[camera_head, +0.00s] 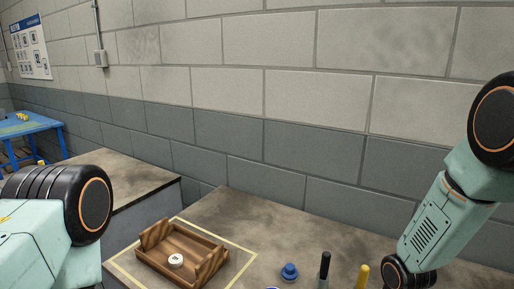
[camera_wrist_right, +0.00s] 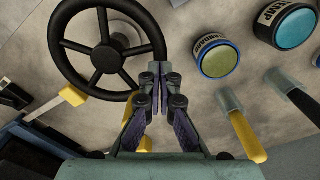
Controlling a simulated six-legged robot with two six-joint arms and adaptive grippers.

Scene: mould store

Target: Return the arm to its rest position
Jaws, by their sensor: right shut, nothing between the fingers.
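My right arm (camera_head: 432,225) comes in from the right in the head view, bent down at its elbow; its gripper is below the picture there. In the right wrist view my right gripper (camera_wrist_right: 153,75) is shut and empty, its fingertips together. A black handwheel (camera_wrist_right: 105,50) lies behind the fingertips, its right rim partly hidden by them; I cannot tell whether they touch. Part of my left arm (camera_head: 60,215) fills the lower left of the head view; its gripper is not seen.
A wooden tray (camera_head: 208,270) with a white disc (camera_head: 175,260) stands inside a yellow outline. Blue knob (camera_head: 289,272), black lever (camera_head: 324,266) and yellow lever (camera_head: 362,277) stand right of it.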

